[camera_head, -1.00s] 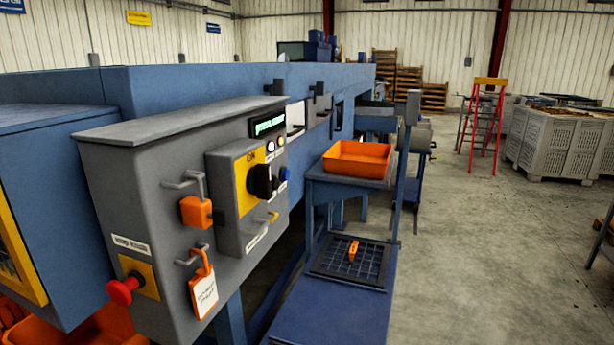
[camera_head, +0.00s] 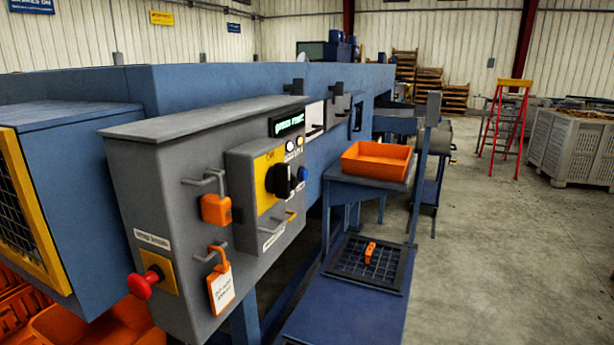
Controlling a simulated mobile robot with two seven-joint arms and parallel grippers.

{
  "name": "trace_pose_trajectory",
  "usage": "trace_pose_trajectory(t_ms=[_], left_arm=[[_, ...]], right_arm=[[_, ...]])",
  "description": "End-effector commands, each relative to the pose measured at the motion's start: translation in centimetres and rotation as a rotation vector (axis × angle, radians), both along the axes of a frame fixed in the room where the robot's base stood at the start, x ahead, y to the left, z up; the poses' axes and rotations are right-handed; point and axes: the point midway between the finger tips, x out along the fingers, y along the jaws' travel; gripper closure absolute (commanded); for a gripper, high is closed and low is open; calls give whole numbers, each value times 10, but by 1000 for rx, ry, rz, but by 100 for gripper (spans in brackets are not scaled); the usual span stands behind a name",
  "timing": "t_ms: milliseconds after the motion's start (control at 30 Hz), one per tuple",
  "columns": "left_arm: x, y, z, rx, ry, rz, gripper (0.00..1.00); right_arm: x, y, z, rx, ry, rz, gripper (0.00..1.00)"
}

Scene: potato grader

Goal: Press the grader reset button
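The grey control box (camera_head: 160,180) of the grader stands at the left of the head view. A smaller grey panel on it carries a yellow plate (camera_head: 263,190) with a black rotary knob (camera_head: 280,180). A blue button (camera_head: 302,173) sits just right of the knob, and two small pale round buttons (camera_head: 290,146) sit above it. Their labels are too small to read, so I cannot tell which is the reset button. A red mushroom button (camera_head: 142,284) sticks out at the lower left on a yellow plate. Neither of my grippers is in view.
A lit green display (camera_head: 289,122) is above the buttons. An orange padlock (camera_head: 216,209) and an orange tag (camera_head: 220,285) hang from brackets on the box. Right of it, an orange tray (camera_head: 376,162) stands on a blue stand. Open concrete floor (camera_head: 480,270) lies at the right.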

Motion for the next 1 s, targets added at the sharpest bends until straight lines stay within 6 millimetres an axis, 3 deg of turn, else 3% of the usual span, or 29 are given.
trace_pose_trajectory(t_ms=[67,800,1000], left_arm=[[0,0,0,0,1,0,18],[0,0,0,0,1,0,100],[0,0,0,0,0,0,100]], right_arm=[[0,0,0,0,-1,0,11],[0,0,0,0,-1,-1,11],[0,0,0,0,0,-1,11]])
